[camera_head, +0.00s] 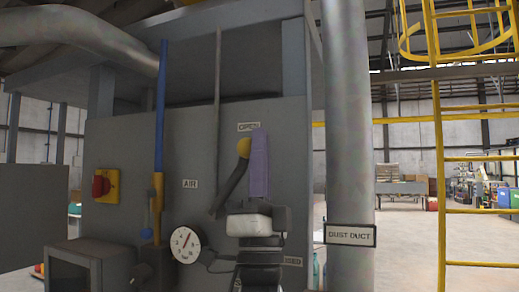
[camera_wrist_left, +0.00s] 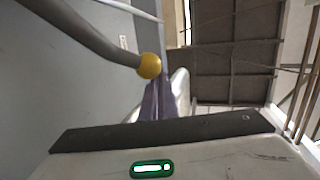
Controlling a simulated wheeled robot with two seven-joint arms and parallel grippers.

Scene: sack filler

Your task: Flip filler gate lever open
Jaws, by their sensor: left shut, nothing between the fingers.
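The gate lever (camera_head: 232,185) is a dark grey bar with a yellow ball knob (camera_head: 243,147). It tilts up and slightly right from its pivot on the grey panel, with the knob just below the "OPEN" label (camera_head: 248,126). My left gripper (camera_head: 259,138) points up with its lavender fingers shut and empty, just right of the knob. In the left wrist view the knob (camera_wrist_left: 149,66) is right beside the fingers (camera_wrist_left: 158,98); I cannot tell whether they touch. A lower label ending in "SED" (camera_head: 292,261) is partly hidden by my arm. My right gripper is not in view.
The grey panel (camera_head: 130,150) carries a red knob on a yellow plate (camera_head: 105,186), a dial gauge (camera_head: 186,244), an "AIR" label (camera_head: 190,184) and a blue pipe (camera_head: 160,110). A "DUST DUCT" pipe (camera_head: 345,150) stands right of my gripper, with a yellow ladder (camera_head: 440,160) beyond.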

